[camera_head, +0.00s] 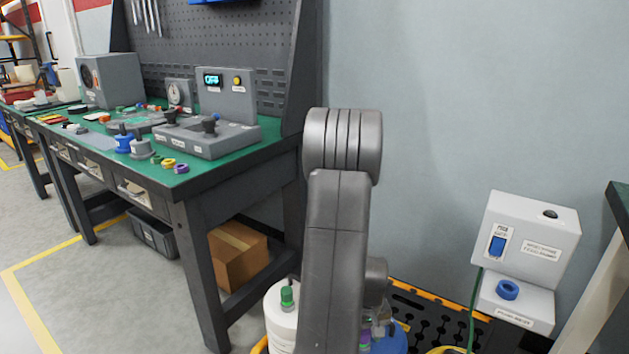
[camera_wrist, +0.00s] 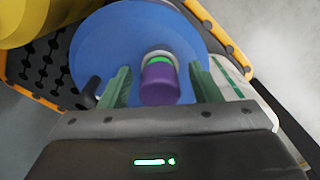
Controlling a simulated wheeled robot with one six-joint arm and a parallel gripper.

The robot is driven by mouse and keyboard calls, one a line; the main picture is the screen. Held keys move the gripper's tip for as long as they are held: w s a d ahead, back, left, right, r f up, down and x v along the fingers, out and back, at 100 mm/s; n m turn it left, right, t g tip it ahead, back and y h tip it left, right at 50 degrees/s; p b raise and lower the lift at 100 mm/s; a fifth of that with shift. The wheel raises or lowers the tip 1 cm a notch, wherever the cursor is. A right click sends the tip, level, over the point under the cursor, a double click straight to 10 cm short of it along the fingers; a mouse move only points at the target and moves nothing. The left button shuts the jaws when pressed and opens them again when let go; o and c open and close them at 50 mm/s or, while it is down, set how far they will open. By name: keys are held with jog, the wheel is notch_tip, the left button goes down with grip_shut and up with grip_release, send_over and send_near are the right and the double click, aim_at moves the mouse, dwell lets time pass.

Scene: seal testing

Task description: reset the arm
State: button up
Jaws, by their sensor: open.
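My gripper (camera_wrist: 162,78) shows in the wrist view with two green fingers spread apart. It is open. A purple cylindrical piece (camera_wrist: 160,85) with a green ring shows between the fingers, with a gap on both sides. It is over a round blue lid or drum top (camera_wrist: 110,45). In the head view my grey arm reaches down in the middle and hides most of my gripper. Part of the blue round thing (camera_head: 398,341) shows at the bottom, right of my arm.
A white container with a green-topped fitting (camera_head: 287,297) stands left of my arm. A black pallet with a yellow edge (camera_head: 420,306) lies beneath. A green-topped workbench (camera_head: 222,170) with test devices is at left. A white switch box (camera_head: 530,238) is at right.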

jog(key=shift+r, duration=0.45)
jog(key=shift+f, duration=0.15)
jog(key=shift+f, duration=0.2)
notch_tip(320, 180, up, 14)
jog(key=p, duration=0.5)
notch_tip(320, 180, down, 14)
jog(key=b, duration=0.5)
jog(key=shift+r, duration=0.15)
notch_tip(320, 180, up, 8)
jog(key=p, duration=0.6)
